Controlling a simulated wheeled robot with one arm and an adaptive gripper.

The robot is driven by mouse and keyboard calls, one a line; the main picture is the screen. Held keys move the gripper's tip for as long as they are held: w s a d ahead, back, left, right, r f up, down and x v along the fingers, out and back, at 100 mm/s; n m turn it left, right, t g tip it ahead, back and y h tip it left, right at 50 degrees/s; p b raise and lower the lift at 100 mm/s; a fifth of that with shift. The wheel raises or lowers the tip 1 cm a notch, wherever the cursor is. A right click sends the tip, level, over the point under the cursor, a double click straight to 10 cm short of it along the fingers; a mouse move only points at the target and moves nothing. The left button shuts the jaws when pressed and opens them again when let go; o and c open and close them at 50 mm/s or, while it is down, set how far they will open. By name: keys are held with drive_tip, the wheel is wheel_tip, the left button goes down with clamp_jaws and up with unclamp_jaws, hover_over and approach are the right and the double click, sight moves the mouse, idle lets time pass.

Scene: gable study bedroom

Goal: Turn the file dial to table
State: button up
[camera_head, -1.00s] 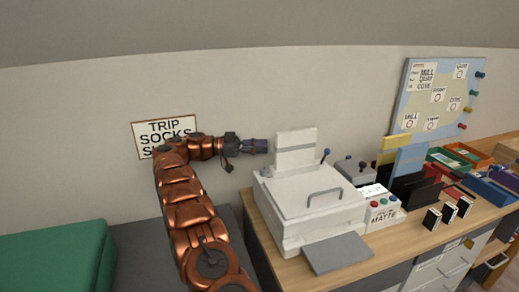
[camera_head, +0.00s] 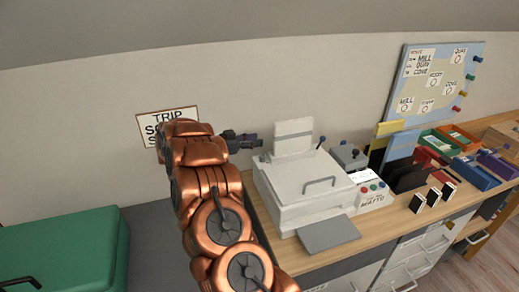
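I cannot make out a dial marked with "table" at this size. A small grey box with a dark knob (camera_head: 347,155) stands on the desk behind a white control box with coloured buttons (camera_head: 372,196), and I cannot tell whether either carries the file dial. My gripper (camera_head: 257,141) is near the wall, to the left of the white printer-like machine's upright back panel (camera_head: 293,136). It is apart from the knob box and seems to hold nothing. Its fingers are small and dark, so their opening is unclear.
The white machine (camera_head: 303,192) with a handled lid fills the desk's left end, its grey tray (camera_head: 328,234) in front. Black-and-white cards, dark dividers and coloured trays (camera_head: 470,173) lie to the right. A map board (camera_head: 437,80) is behind. A green case (camera_head: 65,252) is lower left.

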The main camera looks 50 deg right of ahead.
sight(262, 158)
drive_tip(key=s+a+f+n+t+y+p, duration=0.1)
drive_tip(key=a+f+t+y+p, duration=0.1)
drive_tip(key=a+f+t+p, duration=0.3)
drive_tip(key=shift+s+d+f+g, duration=0.2)
drive_tip(key=shift+d+f+g, duration=0.15)
drive_tip(key=shift+d, duration=0.65)
drive_tip(key=shift+s+d+f+g, duration=0.25)
drive_tip(key=shift+d+g, duration=0.2)
drive_tip(key=shift+d, duration=0.55)
drive_tip(key=shift+s+d+f+g, duration=0.2)
drive_tip(key=shift+d+f+g, duration=0.15)
drive_tip(key=shift+d, duration=0.65)
drive_tip(key=shift+r, duration=0.1)
clamp_jaws()
